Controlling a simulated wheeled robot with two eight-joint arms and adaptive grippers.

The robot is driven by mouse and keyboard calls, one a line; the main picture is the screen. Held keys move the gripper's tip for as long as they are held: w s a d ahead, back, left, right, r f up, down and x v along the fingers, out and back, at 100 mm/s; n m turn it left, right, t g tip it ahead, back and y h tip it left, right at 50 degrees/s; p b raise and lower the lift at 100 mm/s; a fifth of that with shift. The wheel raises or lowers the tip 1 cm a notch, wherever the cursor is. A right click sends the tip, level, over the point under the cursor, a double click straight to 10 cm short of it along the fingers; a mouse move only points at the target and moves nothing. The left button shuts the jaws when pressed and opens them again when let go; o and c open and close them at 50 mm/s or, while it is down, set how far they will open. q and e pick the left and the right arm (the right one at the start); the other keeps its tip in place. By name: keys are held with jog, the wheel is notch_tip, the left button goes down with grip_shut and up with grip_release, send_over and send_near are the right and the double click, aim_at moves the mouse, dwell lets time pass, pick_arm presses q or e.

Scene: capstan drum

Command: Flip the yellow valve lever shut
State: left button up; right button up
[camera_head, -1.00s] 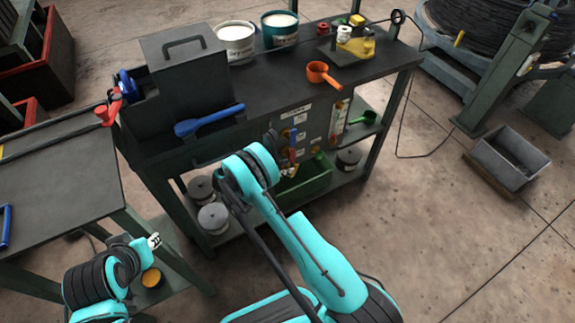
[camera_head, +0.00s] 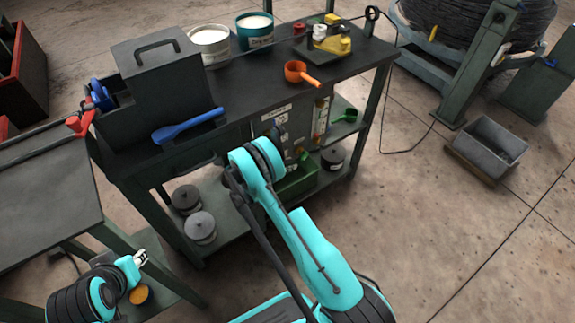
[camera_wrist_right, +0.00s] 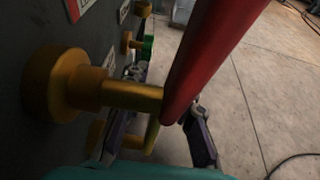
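The valve panel (camera_head: 284,122) is on the bench front in the head view. My right arm covers much of it, and its gripper (camera_head: 274,136) is mostly hidden there. In the right wrist view my right gripper (camera_wrist_right: 168,95) has its fingers apart by the panel. A red lever (camera_wrist_right: 212,55) crosses close in front, beside a brass valve stem (camera_wrist_right: 125,95). A thin yellow-green piece (camera_wrist_right: 152,136), possibly the yellow lever, shows behind the stem between the fingers; most of it is hidden. My left gripper (camera_head: 141,258) is at lower left, away from the panel, its finger gap unclear.
The bench (camera_head: 238,92) carries a grey box, a blue scoop (camera_head: 188,126), an orange ladle (camera_head: 300,74) and two paint cans. Its lower shelf holds grey pots (camera_head: 200,227) and a green bin (camera_head: 298,182). A grey tray (camera_head: 488,148) stands on open floor at right.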

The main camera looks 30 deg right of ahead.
grip_shut()
jog(key=shift+a, duration=0.1)
jog(key=shift+a+r+h, duration=0.35)
jog(key=shift+a+h, duration=0.1)
jog(key=shift+h, duration=0.45)
jog(key=shift+a+r+h, duration=0.35)
jog(key=shift+a+h, duration=0.05)
jog(key=shift+h, duration=0.5)
jog(key=shift+o, duration=1.9)
grip_release()
